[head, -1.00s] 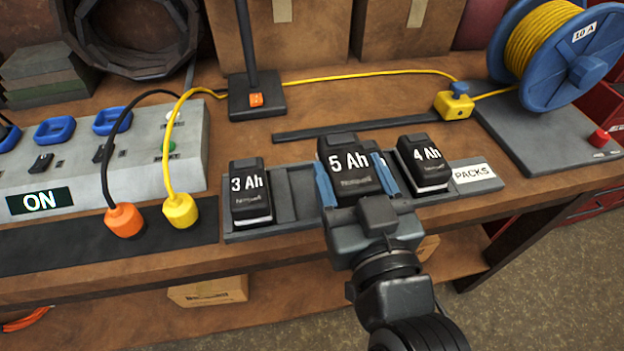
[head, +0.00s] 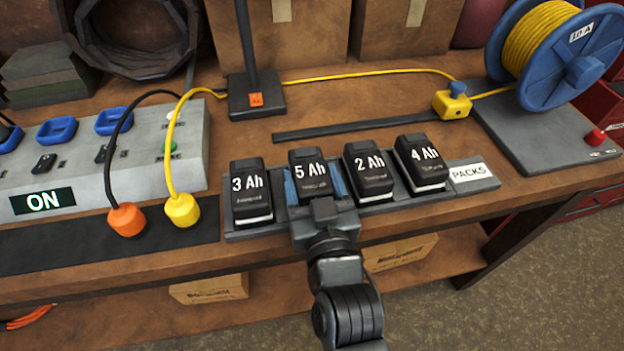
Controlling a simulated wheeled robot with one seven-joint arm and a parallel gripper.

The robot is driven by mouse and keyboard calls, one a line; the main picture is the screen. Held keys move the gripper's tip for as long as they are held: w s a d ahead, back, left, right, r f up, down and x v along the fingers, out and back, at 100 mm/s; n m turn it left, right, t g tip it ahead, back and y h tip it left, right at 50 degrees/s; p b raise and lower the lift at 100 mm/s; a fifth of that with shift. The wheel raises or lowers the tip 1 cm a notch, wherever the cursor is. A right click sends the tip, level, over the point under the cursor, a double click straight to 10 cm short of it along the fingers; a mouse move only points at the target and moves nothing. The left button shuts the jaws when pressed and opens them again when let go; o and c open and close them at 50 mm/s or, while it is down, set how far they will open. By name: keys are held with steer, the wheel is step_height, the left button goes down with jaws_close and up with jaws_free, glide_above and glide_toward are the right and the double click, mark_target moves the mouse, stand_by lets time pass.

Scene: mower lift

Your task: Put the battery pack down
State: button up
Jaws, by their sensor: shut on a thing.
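The black 5 Ah battery pack (head: 312,172) stands at the PACKS tray (head: 374,199), between the 3 Ah pack (head: 250,192) on the left and the 2 Ah pack (head: 370,172) on the right. The 4 Ah pack (head: 424,163) is at the right end. My gripper (head: 315,187) is shut on the 5 Ah pack, its blue fingers on both sides. The pack looks level with its neighbours; its underside is hidden by my gripper, so I cannot tell whether it touches the tray.
A grey power unit (head: 180,123) reading ON, with orange (head: 126,220) and yellow (head: 182,210) plugs, stands on the left. A lamp base (head: 256,97) and black strip (head: 350,130) lie behind the tray. A blue cable reel (head: 545,55) stands at the right.

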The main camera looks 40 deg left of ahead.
steer(key=shift+f, duration=0.15)
steer(key=o, duration=1.4)
steer(key=v, duration=0.2)
steer(key=b+v, duration=0.1)
steer(key=v, duration=0.2)
steer(key=b+v, duration=0.1)
steer(key=v, duration=0.1)
steer(key=shift+s+d+r, duration=0.1)
steer(key=shift+d+r, duration=0.2)
steer(key=shift+d, duration=0.15)
